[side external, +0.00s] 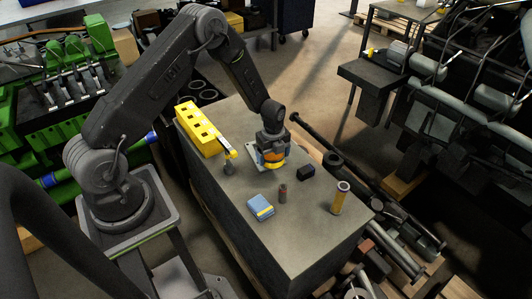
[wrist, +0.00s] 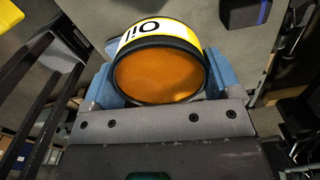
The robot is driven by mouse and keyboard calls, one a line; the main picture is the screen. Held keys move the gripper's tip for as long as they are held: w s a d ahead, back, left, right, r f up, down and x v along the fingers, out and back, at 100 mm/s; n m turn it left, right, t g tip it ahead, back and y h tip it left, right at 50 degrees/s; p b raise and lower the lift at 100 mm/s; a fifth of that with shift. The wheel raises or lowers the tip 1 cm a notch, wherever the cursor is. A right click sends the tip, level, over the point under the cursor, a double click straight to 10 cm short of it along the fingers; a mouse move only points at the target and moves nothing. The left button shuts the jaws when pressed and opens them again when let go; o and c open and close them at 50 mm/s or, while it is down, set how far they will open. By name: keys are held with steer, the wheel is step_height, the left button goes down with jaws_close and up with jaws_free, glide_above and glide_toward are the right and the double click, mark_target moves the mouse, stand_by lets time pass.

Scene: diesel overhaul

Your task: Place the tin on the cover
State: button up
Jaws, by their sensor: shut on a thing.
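The tin (side external: 273,157) is round, with an orange face, a black rim and a yellow label. In the wrist view the tin (wrist: 158,75) fills the space between two blue-grey fingers, with the lettering "Oil" on its side. My gripper (side external: 272,149) points down and is shut on the tin. A light grey metal plate with holes, which looks like the cover (side external: 253,154), lies on the dark workbench under and beside the tin. The tin and gripper hide much of it. I cannot tell whether the tin touches it.
On the workbench (side external: 235,195), a yellow block with holes (side external: 198,130) stands at back left. A black block (side external: 306,173) lies close right of the tin. A blue packet (side external: 261,207), a small brown cylinder (side external: 283,193) and a yellow tube (side external: 340,198) stand nearer the front, with bare surface between.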

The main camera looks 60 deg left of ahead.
steer(key=w+a+r, duration=0.2)
steer(key=w+a, duration=0.2)
steer(key=a, duration=0.4)
step_height(320, 180, down, 10)
steer(key=shift+s+r, duration=0.1)
steer(key=shift+s, duration=0.05)
steer(key=o, duration=1)
steer(key=shift+f, duration=0.2)
steer(key=shift+c, duration=0.2)
steer(key=shift+r, duration=0.1)
